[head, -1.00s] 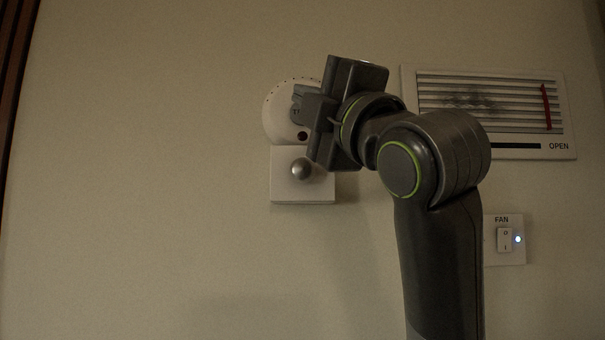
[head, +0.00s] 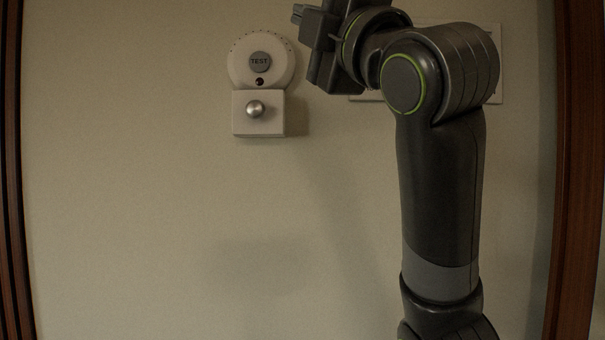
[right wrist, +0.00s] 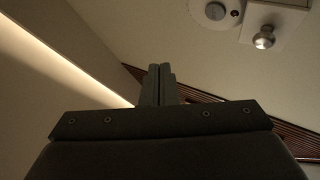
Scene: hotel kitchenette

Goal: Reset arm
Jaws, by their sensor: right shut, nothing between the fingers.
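My right arm rises from the lower right in the head view. My right gripper (head: 299,14) is near the top edge, shut and empty, up and to the right of a round white alarm (head: 240,68) with a grey TEST button (head: 260,62). The gripper is apart from the alarm. In the right wrist view the closed fingers (right wrist: 158,84) point up at the middle, and the alarm (right wrist: 200,12) is at the top right edge. My left gripper is not in view.
A white box with a round silver knob (head: 255,109) is fixed to the wall just below the alarm. A pale wall panel (head: 496,62) is mostly hidden behind my right arm. Dark wood frames (head: 578,180) stand at both sides. The wall at lower left is bare.

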